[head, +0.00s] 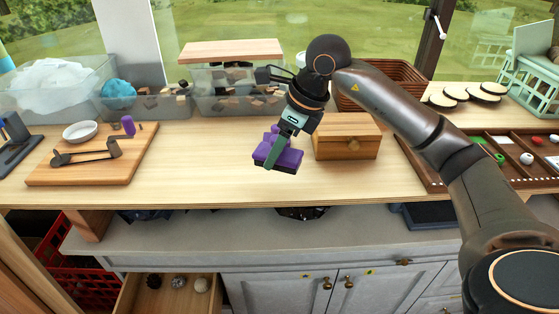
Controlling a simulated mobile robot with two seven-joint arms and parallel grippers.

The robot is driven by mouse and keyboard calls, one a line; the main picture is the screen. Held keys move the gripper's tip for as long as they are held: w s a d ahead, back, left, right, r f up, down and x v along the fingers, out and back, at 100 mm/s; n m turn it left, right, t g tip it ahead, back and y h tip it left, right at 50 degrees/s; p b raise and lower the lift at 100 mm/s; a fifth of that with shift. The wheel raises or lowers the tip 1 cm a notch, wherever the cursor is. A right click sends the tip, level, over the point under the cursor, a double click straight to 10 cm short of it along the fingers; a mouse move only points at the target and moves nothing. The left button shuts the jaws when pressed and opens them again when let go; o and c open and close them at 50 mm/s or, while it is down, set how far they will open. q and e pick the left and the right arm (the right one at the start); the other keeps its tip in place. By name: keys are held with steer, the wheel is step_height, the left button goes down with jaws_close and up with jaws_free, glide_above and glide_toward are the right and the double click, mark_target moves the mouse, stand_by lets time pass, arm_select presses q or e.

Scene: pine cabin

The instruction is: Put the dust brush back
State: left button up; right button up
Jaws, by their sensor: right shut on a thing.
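The dust brush (289,158) is a purple block with a dark underside. My right gripper (276,148) is shut on it and holds it over the wooden counter, near the front edge. A green finger lies across the brush's front and hides part of it. I cannot tell whether the brush touches the counter. My left gripper is not in view.
A wooden box (346,146) stands just right of the brush. A wooden board (60,172) with a white dish and a dark holder lies at left. Clear bins (212,102) line the back. A game board (430,175) lies at right. A drawer (150,300) below is open.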

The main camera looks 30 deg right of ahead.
mark_target(279, 177)
steer(key=shift+w+d+f, duration=0.35)
steer(key=shift+f, duration=0.2)
steer(key=f, duration=0.2)
steer(key=f+p, duration=0.1)
steer(key=shift+w+d, duration=0.2)
steer(key=shift+d, duration=0.05)
steer(key=shift+f, duration=0.45)
steer(key=shift+f, duration=0.1)
steer(key=o, duration=1.4)
steer(key=shift+o, duration=0.2)
steer(key=shift+r, duration=0.25)
steer(key=v, duration=1.1)
steer(key=shift+s+r, duration=0.1)
steer(key=shift+r, duration=0.3)
